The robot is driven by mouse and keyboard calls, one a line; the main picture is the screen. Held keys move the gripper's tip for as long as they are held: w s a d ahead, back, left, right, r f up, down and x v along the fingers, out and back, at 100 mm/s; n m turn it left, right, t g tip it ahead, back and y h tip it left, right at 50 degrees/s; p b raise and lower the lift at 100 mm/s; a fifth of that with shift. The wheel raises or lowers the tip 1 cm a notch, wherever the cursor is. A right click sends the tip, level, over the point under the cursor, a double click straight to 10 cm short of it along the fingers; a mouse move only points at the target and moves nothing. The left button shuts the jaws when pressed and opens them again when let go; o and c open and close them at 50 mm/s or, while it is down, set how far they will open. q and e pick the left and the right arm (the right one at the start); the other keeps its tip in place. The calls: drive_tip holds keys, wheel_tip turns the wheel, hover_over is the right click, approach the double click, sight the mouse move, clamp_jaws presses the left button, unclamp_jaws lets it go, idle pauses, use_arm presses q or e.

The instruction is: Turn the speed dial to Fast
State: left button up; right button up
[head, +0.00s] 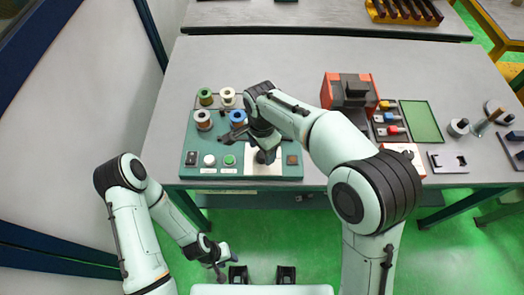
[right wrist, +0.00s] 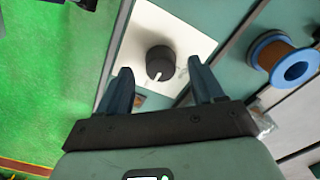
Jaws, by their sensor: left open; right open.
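The speed dial (right wrist: 160,63) is a round black knob with a white pointer line, on a white plate (right wrist: 140,25). In the right wrist view its pointer faces down toward my gripper. My right gripper (right wrist: 160,88) is open, with one finger on each side of the dial in the picture; I cannot tell whether they touch it. In the head view, my right gripper (head: 267,156) is over the white plate (head: 250,170) of the teal panel (head: 220,174) and mostly hides the dial. My left gripper (head: 221,262) is open and empty, off the table's front edge. No speed labels are readable.
Several wire spools, including a blue-flanged one (head: 238,117), stand behind the dial on the panel. A white button (head: 209,160) and a green button (head: 229,160) lie left of it. An orange and black machine (head: 350,92) stands to the right.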

sight(262, 154)
use_arm(q)
drive_tip(key=shift+w+r+p, duration=0.65)
drive_tip(key=shift+r+p, duration=0.05)
drive_tip(key=shift+r, duration=0.25)
use_arm(e)
wheel_tip(262, 154, up, 11)
drive_tip(key=shift+f, duration=0.1)
